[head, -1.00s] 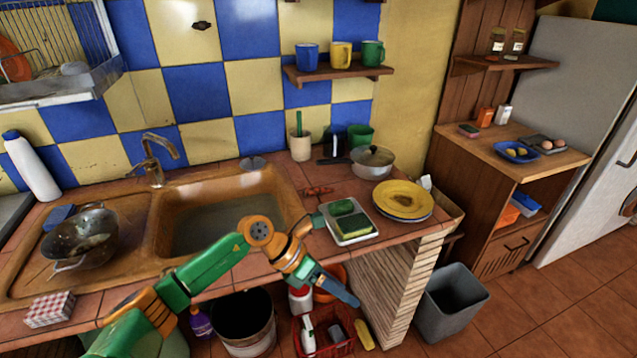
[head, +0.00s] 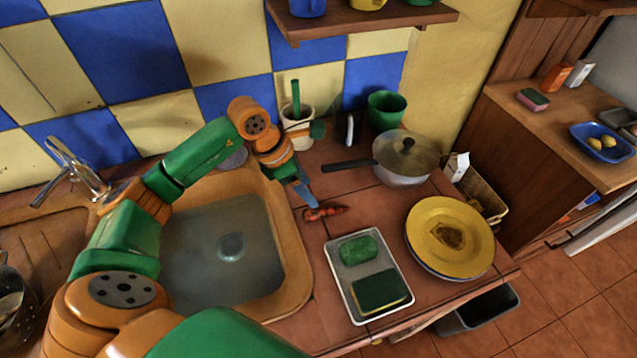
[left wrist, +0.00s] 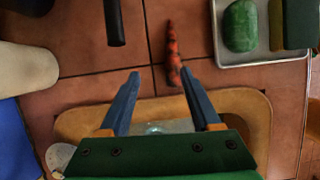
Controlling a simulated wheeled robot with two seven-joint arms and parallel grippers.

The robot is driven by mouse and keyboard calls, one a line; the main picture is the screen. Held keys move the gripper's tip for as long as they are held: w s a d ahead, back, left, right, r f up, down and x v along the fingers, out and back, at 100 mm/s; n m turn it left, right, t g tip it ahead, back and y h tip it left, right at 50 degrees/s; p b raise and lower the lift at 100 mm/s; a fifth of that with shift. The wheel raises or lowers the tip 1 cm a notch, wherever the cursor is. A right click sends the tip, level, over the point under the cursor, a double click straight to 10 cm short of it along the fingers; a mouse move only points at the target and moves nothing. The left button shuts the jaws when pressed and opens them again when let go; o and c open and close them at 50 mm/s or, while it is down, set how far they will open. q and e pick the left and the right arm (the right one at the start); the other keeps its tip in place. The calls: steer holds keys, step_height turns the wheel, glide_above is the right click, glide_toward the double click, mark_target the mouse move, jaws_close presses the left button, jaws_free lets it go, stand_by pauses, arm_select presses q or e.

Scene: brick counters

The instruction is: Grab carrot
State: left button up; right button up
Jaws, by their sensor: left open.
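The orange-red carrot (head: 325,213) with dark marks lies on the tiled counter, between the sink and the white tray. It also shows in the left wrist view (left wrist: 172,58), just beyond the right fingertip. My left gripper (head: 308,203) is above the counter at the sink's right edge, close to the carrot's left end. In the left wrist view its two blue fingers (left wrist: 160,73) are apart with nothing between them. The carrot is not between the fingers; I cannot tell whether the right fingertip touches it. My right gripper does not show.
The white tray (head: 331,263) holds a green sponge and a green block, right of the carrot. A lidded pot (head: 405,160) stands behind, its handle pointing left. Yellow plates (head: 449,237) are at right. The sink (head: 295,280) is at left. A utensil crock (head: 298,126) stands behind the gripper.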

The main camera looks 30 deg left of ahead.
mark_target(324, 210)
arm_select(q)
steer(key=shift+d+f, duration=0.25)
steer(key=shift+d, duration=0.05)
steer(key=shift+s+d+f+p, duration=0.2)
steer(key=shift+d+f+p, duration=0.2)
steer(key=shift+d+p, duration=0.2)
steer(key=shift+s+d+f+p, duration=0.15)
steer(key=shift+d+f+p, duration=0.2)
steer(key=shift+d+p, duration=0.25)
steer(key=x, duration=0.3)
steer(key=shift+w+f, duration=0.15)
steer(key=shift+f, duration=0.2)
steer(key=shift+w+a+f, duration=0.1)
steer(key=shift+c, duration=0.2)
jaws_close()
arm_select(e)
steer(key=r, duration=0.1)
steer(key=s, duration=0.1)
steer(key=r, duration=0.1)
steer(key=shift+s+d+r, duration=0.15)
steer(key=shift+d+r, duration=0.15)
